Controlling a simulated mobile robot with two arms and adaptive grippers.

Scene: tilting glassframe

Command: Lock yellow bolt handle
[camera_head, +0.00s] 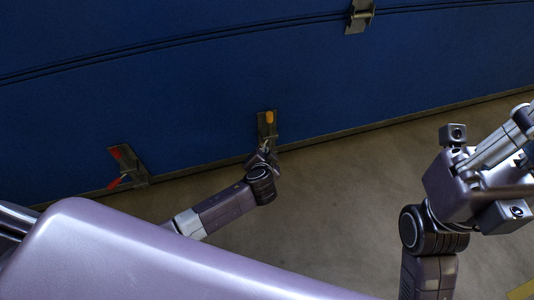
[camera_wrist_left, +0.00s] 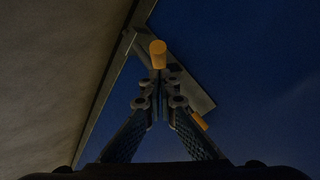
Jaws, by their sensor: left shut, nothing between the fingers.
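The yellow bolt handle (camera_head: 269,117) sits on a metal latch plate (camera_head: 267,130) at the lower edge of the blue panel. In the left wrist view its yellow cylindrical knob (camera_wrist_left: 158,53) stands just beyond my fingertips, and a second yellow piece (camera_wrist_left: 200,121) shows to the right, partly behind a finger. My left gripper (camera_head: 264,148) is just below the handle; it also shows in the left wrist view (camera_wrist_left: 160,78), fingers together and empty. Whether it touches the knob I cannot tell. My right gripper (camera_head: 522,135) is at the right edge, partly cut off, away from the panel.
A latch with red handles (camera_head: 120,168) is on the panel's lower edge to the left. Another metal latch (camera_head: 360,15) is at the top. The blue panel (camera_head: 180,100) spans the back. Bare grey floor (camera_head: 330,200) lies between my arms.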

